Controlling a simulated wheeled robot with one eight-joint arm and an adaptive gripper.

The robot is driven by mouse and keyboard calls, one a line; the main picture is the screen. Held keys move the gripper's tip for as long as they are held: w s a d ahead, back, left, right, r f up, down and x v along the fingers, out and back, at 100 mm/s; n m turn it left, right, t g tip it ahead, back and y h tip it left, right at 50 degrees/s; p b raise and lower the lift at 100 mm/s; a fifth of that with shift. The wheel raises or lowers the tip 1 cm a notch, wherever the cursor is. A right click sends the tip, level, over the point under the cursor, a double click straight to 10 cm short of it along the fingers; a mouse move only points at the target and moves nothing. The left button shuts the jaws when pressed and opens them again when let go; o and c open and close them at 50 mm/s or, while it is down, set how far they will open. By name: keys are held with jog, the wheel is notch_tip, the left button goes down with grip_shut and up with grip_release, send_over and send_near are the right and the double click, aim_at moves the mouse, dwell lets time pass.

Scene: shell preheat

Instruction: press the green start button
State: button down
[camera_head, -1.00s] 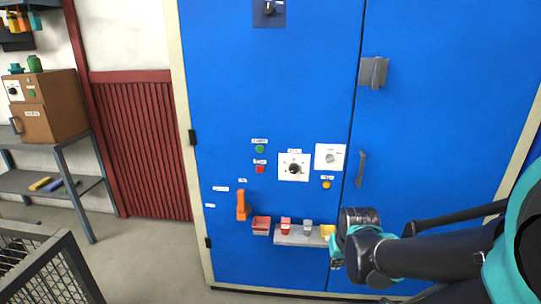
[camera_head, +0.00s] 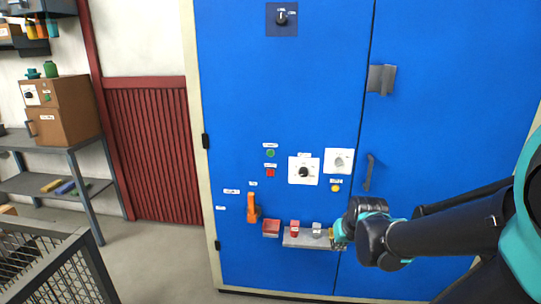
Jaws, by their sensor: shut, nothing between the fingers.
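The green start button (camera_head: 270,153) is a small round button on the blue cabinet door (camera_head: 285,95), under a white label. A red button (camera_head: 270,172) sits just below it. My gripper (camera_head: 338,236) is low at the right, by the right end of the small grey shelf on the cabinet. It is below and to the right of the green button and well apart from it. Its fingers are small in view and partly hidden by my wrist. It is shut and holds nothing that I can see.
White dial panels (camera_head: 304,170) and a yellow button (camera_head: 335,188) are right of the green button. An orange handle (camera_head: 252,208) sticks out below left. The grey shelf (camera_head: 300,242) bears small containers. A door handle (camera_head: 369,172) is at right; a mesh cage (camera_head: 60,270) stands front left.

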aim_at(270, 153)
jog(key=w+a+r+n+t+y, duration=0.1)
jog(key=w+a+r+y, duration=0.1)
jog(key=w+a+r, duration=0.3)
jog(key=w+a+r+n+t+y, duration=0.1)
jog(key=w+a+r, duration=0.3)
jog(key=w+a, duration=0.7)
jog(key=w+a+r+n+t+y, duration=0.1)
jog(key=w+a+r+t+y, duration=0.1)
jog(key=w+a+r, duration=0.3)
jog(key=w+a, duration=0.3)
jog(key=shift+w+r+y, duration=0.15)
jog(key=shift+r+y, duration=0.15)
jog(key=shift+y, duration=0.1)
jog(key=shift+w, duration=0.1)
jog(key=w, duration=0.8)
jog(key=shift+w, duration=0.3)
jog(key=shift+w+d, duration=0.1)
jog(key=shift+w, duration=0.05)
jog(key=shift+w, duration=0.25)
